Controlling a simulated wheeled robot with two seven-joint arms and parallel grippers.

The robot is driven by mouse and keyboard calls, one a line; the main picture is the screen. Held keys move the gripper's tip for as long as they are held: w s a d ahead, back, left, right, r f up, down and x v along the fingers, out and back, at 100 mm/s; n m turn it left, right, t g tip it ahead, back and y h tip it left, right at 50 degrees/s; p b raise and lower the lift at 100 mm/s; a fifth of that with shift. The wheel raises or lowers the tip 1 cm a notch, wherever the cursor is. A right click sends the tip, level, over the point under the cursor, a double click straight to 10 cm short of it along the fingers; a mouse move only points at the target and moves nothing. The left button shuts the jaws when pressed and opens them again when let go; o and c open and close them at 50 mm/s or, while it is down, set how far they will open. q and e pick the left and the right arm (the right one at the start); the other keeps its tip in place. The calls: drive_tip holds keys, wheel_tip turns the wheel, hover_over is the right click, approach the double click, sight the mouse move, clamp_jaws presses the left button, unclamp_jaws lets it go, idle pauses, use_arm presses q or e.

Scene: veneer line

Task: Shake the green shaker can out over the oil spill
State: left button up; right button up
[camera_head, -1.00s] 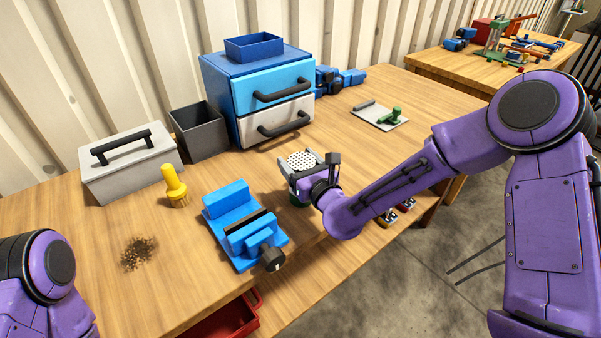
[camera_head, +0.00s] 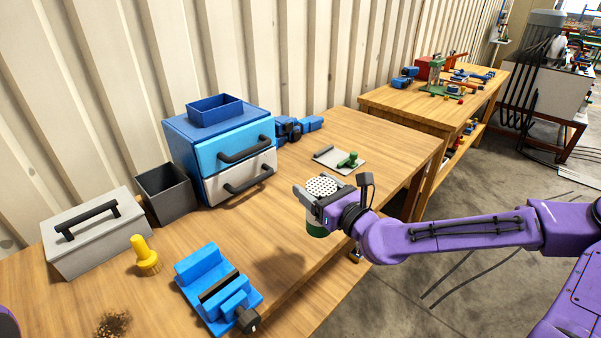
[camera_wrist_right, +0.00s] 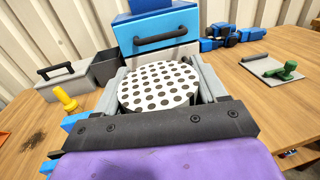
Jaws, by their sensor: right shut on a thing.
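The shaker can (camera_head: 317,229) has a white lid with dark holes and a green body showing below my right gripper (camera_head: 318,199). My right gripper is shut on the can and holds it upright above the front edge of the bench. In the right wrist view the perforated lid (camera_wrist_right: 158,86) sits between the two fingers. The oil spill (camera_head: 113,323) is a dark speckled patch on the bench at the lower left, well away from the can. My left gripper is out of view.
A blue vise (camera_head: 220,289) stands between the can and the spill. A yellow brush (camera_head: 145,256), a grey toolbox (camera_head: 92,234), a dark bin (camera_head: 166,194) and a blue drawer unit (camera_head: 221,158) stand behind. A plate with a green-handled tool (camera_head: 340,160) lies farther right.

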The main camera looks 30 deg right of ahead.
use_arm(q)
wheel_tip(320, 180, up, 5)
drive_tip(key=p, duration=0.3)
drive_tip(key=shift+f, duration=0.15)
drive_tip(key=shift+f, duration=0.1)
